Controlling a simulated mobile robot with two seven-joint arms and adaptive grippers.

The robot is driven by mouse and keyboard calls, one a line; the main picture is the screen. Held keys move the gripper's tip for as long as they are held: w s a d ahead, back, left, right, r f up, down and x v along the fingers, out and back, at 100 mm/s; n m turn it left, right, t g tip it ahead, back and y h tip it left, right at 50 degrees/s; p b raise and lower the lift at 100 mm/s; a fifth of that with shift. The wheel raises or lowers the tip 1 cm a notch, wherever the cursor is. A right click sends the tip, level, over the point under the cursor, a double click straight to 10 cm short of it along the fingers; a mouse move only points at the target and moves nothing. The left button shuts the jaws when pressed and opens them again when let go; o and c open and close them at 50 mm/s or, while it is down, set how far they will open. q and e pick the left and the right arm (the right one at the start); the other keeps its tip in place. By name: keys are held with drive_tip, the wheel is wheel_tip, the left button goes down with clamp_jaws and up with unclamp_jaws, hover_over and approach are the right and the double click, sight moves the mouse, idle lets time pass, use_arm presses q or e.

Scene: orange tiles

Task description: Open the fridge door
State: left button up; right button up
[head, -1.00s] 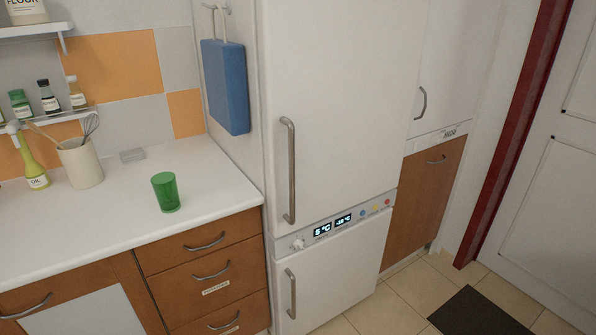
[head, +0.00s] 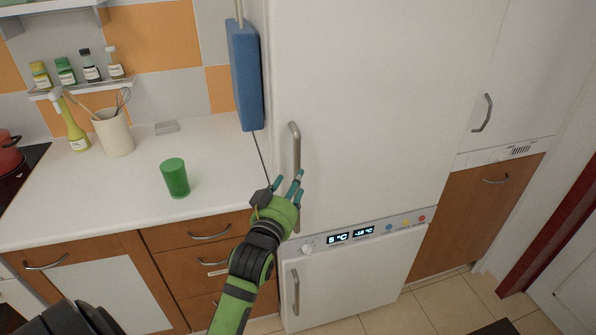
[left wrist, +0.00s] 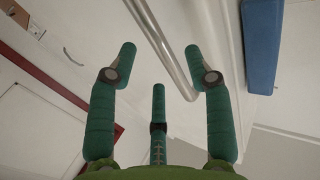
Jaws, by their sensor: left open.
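The white fridge door (head: 370,110) is shut, above a smaller lower door (head: 350,275). Its upright grey metal handle (head: 294,145) is near the left edge of the upper door. My left gripper (head: 291,186) is open and empty in front of the handle's lower part, hiding some of it. In the left wrist view, the fingers (left wrist: 160,80) are spread, and the handle (left wrist: 170,50) runs between and beyond the fingertips. I cannot see a finger closed around the handle. My right gripper is not in view.
A display panel (head: 352,235) separates the two doors. A counter (head: 110,200) to the left holds a green cup (head: 175,178) and a utensil pot (head: 113,132). A blue board (head: 244,75) hangs beside the fridge.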

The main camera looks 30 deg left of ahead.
use_arm(q)
drive_tip(key=p+x, duration=0.1)
drive_tip(key=x, duration=0.4)
drive_tip(key=shift+w, duration=0.2)
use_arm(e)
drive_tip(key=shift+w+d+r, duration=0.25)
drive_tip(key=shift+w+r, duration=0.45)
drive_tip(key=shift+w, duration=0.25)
use_arm(q)
drive_tip(key=shift+d, duration=0.1)
clamp_jaws()
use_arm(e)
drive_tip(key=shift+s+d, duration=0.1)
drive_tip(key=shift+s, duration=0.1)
